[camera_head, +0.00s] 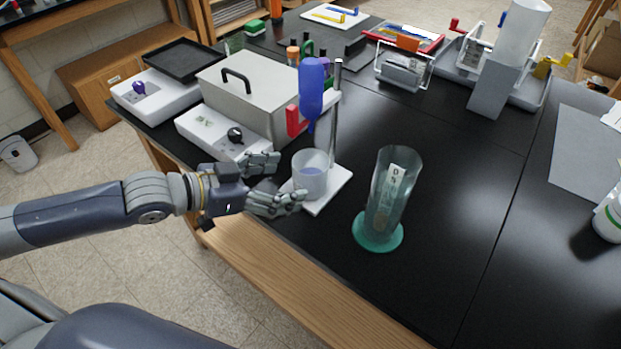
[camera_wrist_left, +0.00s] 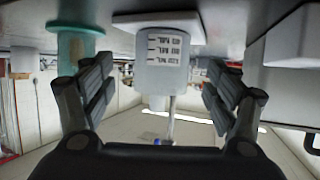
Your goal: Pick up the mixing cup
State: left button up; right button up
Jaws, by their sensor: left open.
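The mixing cup (camera_head: 309,174) is a translucent pale cup standing on the white base of a small stand, below a hanging blue bottle. It has volume marks and shows upside down in the left wrist view (camera_wrist_left: 163,62). My left gripper (camera_head: 282,181) is open just to the left of the cup, with its fingers spread toward it. In the left wrist view the fingers (camera_wrist_left: 157,92) are apart, and the cup sits between and beyond them. I cannot tell whether they touch it. My right gripper is not in view.
A clear cylinder with a green base (camera_head: 377,232) stands right of the stand. A blue bottle with a red part (camera_head: 311,90) hangs over the cup on a metal post (camera_head: 335,105). A metal box (camera_head: 250,95) and white devices stand behind.

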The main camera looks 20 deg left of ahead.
aim_at(296, 178)
pick_arm(q)
jog(key=shift+x, duration=1)
jog(key=shift+w+d, duration=0.4)
jog(key=x, duration=0.3)
jog(key=shift+w+a+f+p, duration=0.1)
jog(key=shift+a+p, duration=0.05)
jog(key=shift+p, duration=0.25)
jog(key=shift+w+d+f, duration=0.3)
jog(key=shift+w+d, duration=0.05)
jog(key=shift+d, duration=0.05)
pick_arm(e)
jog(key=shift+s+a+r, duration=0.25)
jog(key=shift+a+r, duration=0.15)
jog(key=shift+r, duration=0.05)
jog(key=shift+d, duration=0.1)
pick_arm(q)
jog(key=c, duration=1)
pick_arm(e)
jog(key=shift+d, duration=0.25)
pick_arm(q)
jog(key=shift+r, duration=0.15)
jog(key=shift+c, duration=0.2)
